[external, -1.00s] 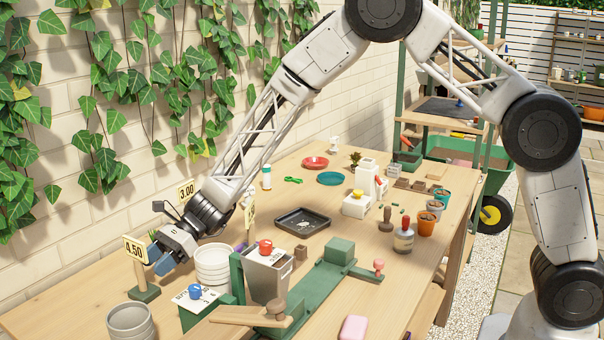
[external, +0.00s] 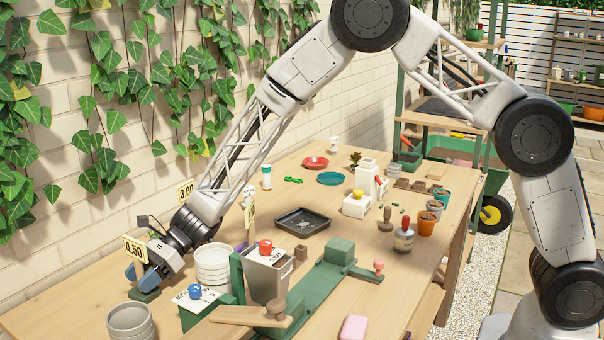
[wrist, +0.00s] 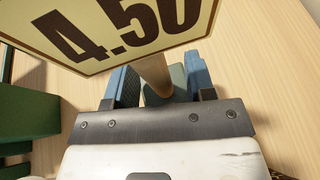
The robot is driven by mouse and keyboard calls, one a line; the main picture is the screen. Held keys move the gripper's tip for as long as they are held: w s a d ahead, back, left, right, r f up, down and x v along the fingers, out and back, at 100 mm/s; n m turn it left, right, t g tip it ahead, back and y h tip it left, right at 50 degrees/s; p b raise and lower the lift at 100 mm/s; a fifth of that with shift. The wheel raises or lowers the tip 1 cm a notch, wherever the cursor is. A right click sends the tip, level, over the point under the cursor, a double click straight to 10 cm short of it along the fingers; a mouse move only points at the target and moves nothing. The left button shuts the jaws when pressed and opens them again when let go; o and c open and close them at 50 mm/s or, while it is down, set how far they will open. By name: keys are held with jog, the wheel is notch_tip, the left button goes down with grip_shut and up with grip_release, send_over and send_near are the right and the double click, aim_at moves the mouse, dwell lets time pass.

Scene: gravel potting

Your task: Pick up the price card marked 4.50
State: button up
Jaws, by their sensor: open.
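The price card marked 4.50 (external: 135,249) stands at the left end of the bench, on a wooden post (wrist: 155,74) with a green base (external: 145,294). In the wrist view its cream face (wrist: 105,25) fills the upper left. My gripper (external: 136,272) is low beside the post, below the card. In the wrist view my gripper's blue fingers (wrist: 160,84) are apart, with the post between them. I cannot tell whether either finger touches the post. The lower post is partly hidden by my gripper in the external view.
White pots (external: 213,264) stand just right of my gripper, and a grey pot (external: 131,322) stands in front. A green stand with a metal hopper (external: 267,278) is further right. Another card marked 3.00 (external: 186,190) is behind my arm. The ivy wall borders the bench's back.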

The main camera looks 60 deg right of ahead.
aim_at(132, 239)
grip_shut()
jog(key=shift+r, duration=0.2)
jog(key=shift+r, duration=4.85)
